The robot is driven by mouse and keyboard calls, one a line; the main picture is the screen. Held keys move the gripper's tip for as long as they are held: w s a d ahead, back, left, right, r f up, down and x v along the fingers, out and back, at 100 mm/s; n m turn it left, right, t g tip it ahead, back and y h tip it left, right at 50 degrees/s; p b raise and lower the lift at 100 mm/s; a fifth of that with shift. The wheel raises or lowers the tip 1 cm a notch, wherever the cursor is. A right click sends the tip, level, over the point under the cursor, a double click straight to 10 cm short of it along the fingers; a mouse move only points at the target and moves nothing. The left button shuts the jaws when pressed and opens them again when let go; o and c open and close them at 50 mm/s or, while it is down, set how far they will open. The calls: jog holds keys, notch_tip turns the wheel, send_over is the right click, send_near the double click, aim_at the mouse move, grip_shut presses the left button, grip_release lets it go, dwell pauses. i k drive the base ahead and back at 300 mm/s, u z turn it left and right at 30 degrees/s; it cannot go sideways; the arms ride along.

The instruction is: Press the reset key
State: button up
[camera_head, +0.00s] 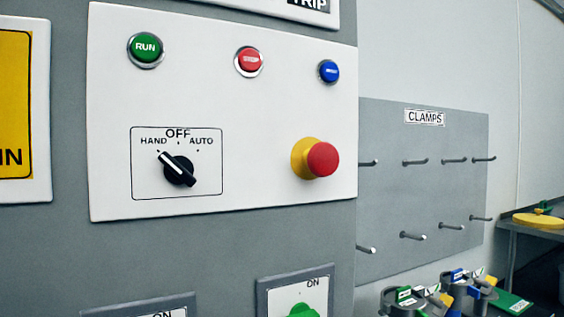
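The control panel (250,115) is a white plate on a grey cabinet. A blue round button (328,71) sits at its upper right; its label is too small to read surely, so I cannot confirm that it is the reset key. To its left are a red STOP button (249,61) and a green RUN button (146,48). My gripper is not in view.
A red mushroom button (322,159) on a yellow collar juts out below the blue button. A black selector knob (178,168) points to HAND. A grey CLAMPS board (440,200) with pegs hangs at right. Metal clamps (405,300) stand below it.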

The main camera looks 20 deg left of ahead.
aim_at(330, 72)
jog(key=u, duration=1.2)
